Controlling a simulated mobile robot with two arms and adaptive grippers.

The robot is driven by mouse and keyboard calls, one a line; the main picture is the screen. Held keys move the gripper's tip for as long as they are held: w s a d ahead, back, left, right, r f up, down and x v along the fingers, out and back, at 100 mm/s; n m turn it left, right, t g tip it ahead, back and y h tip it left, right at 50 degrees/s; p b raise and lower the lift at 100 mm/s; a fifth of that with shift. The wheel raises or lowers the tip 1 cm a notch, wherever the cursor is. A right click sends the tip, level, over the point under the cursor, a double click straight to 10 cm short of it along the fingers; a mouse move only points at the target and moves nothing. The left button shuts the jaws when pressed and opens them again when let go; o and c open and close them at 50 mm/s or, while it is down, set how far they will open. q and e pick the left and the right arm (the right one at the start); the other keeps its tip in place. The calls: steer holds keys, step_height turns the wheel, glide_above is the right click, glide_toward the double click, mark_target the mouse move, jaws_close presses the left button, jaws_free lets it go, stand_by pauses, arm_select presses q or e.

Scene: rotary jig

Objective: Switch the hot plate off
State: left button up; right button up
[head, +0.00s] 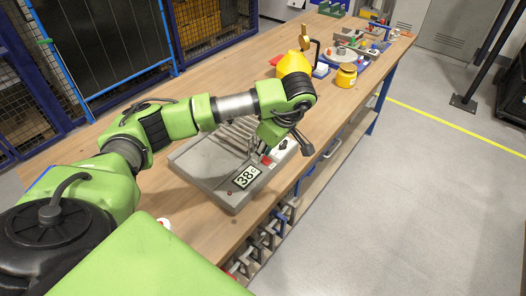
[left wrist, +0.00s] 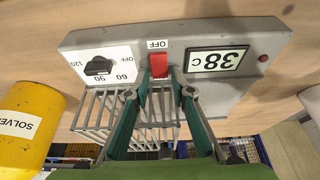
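The hot plate (head: 228,196) is a grey box on the wooden bench. Its front panel (left wrist: 222,85) fills the top of the left wrist view, upside down. A red switch (left wrist: 159,66) sits there beside an OFF label. Left of it is a black dial (left wrist: 97,66) marked 60, 90, 120 and OFF; its exact setting is unclear. The display (left wrist: 219,60) reads 38 C; it also shows in the head view (head: 245,177). My left gripper (left wrist: 159,93) is open, its fingertips apart on either side of the switch's line, with nothing between them. Contact with the switch is unclear. My right gripper is out of view.
A wire rack (left wrist: 100,112) is by the hot plate. A yellow solvent container (left wrist: 28,135) stands close by in the left wrist view. A yellow jar (head: 346,76) and other items stand farther along the bench (head: 335,105).

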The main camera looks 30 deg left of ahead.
arm_select(q)
steer(key=shift+r, duration=0.2)
steer(key=v, duration=1.1)
steer(key=shift+r, duration=0.3)
steer(key=shift+s+d+f, duration=0.1)
steer(key=shift+d, duration=0.1)
